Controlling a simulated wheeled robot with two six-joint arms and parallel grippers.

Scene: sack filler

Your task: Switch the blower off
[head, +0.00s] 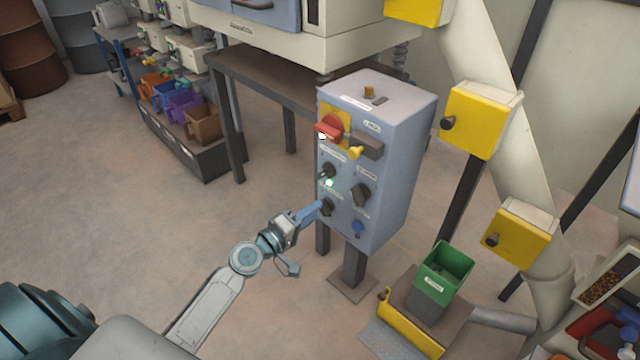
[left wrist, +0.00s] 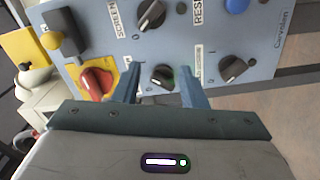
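The blue-grey control box (head: 395,190) stands on a post and carries several black knobs, a red switch and a blue button. My left gripper (head: 316,206) is open in front of its left side. In the left wrist view, a black knob (left wrist: 162,78) lies between the fingertips of the left gripper (left wrist: 160,75); contact cannot be told. A green glow shows beside this knob, and its label is not readable. Another knob (left wrist: 232,68) is to its right, and a knob by a "SCREEN" label (left wrist: 150,15) is above. My right gripper is not in view.
The red switch (left wrist: 97,82) on a yellow plate and a yellow-handled control (head: 354,152) are close by. A green bin (head: 445,272) stands right of the box's post, and a brown table (head: 285,75) is behind.

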